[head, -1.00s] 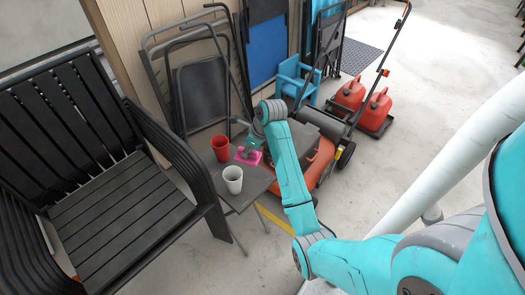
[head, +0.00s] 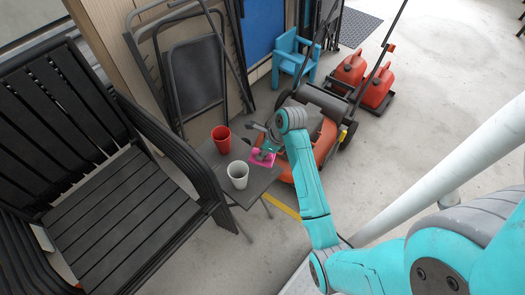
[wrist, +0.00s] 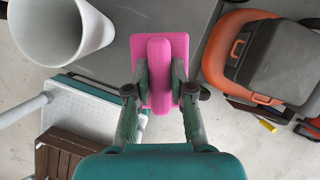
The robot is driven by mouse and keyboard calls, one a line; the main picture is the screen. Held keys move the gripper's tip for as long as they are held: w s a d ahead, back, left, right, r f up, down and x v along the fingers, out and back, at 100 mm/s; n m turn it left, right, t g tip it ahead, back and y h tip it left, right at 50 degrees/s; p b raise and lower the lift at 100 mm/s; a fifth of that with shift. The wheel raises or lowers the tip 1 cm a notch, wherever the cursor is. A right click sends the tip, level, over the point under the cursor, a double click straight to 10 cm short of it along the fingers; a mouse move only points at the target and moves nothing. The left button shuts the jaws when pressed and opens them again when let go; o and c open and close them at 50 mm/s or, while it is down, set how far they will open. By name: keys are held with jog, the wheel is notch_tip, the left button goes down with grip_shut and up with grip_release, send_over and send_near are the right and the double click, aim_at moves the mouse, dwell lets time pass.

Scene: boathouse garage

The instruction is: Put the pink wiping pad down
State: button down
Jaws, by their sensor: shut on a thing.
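The pink wiping pad (wrist: 180,48) is a flat pink plate with a raised ridge handle. My gripper (wrist: 160,82) is shut on that handle, one finger on each side. In the head view the pink wiping pad (head: 264,158) shows at the right end of the small grey table (head: 250,191), with my gripper (head: 266,152) at it. I cannot tell whether the pad touches the table top. A white cup (head: 238,175) and a red cup (head: 221,138) stand on the table to the left of the pad.
An orange lawn mower (head: 325,140) stands close to the right of the table. A black slatted chair (head: 125,215) is at the left. Folded chairs (head: 195,80) lean on the wall behind. Red fuel cans (head: 377,87) stand farther back. Open floor lies at the right.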

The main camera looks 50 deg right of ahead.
jog(key=shift+f, duration=2.25)
jog(key=shift+f, duration=0.1)
jog(key=shift+f, duration=0.65)
jog(key=shift+f, duration=0.2)
jog(key=c, duration=0.9)
grip_release()
jog(key=shift+c, duration=0.2)
jog(key=c, duration=0.4)
